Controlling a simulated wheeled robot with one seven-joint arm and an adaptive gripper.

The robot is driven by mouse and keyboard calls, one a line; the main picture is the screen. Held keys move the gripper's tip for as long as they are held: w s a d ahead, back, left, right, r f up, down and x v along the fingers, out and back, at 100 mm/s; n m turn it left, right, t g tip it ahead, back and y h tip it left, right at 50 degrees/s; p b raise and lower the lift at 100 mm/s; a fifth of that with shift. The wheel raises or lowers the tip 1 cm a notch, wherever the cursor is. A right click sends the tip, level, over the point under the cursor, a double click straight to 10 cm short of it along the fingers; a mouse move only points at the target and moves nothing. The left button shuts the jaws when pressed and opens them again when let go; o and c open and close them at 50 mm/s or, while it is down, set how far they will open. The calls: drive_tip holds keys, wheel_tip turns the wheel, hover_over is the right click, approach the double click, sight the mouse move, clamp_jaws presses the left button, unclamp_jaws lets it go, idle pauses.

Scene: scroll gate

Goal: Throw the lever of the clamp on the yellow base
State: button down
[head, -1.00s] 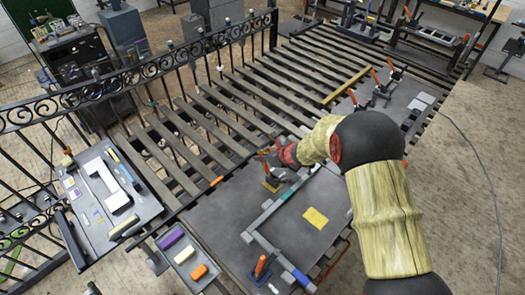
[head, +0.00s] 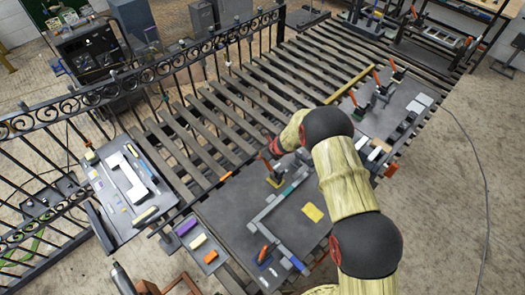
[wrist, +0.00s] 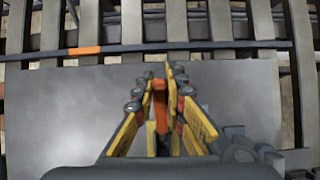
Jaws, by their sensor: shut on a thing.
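The clamp (head: 275,180) on the yellow base stands on the grey steel plate, near its far edge beside the slats. Its orange lever (head: 265,162) rises up and leans to the left in the head view. My gripper (head: 277,149) is at this clamp, partly hidden by my own arm. In the wrist view the yellow-padded fingers (wrist: 165,78) are shut on the orange lever (wrist: 160,104), which shows between them. The clamp's base is hidden in the wrist view.
A second clamp (head: 265,251) with an orange lever stands at the plate's near end. A grey angle bar (head: 262,213) and a yellow square (head: 312,213) lie between. More orange-levered clamps (head: 378,83) stand farther right. A scrolled iron rail (head: 160,70) runs behind the slats.

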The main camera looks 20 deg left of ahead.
sight(270, 167)
drive_tip(key=shift+a+f+p, duration=0.1)
drive_tip(key=shift+f+p, duration=0.05)
drive_tip(key=shift+p, duration=0.55)
drive_tip(key=c, duration=1.8)
unclamp_jaws()
drive_tip(key=shift+r, duration=0.5)
drive_tip(key=v, duration=1.1)
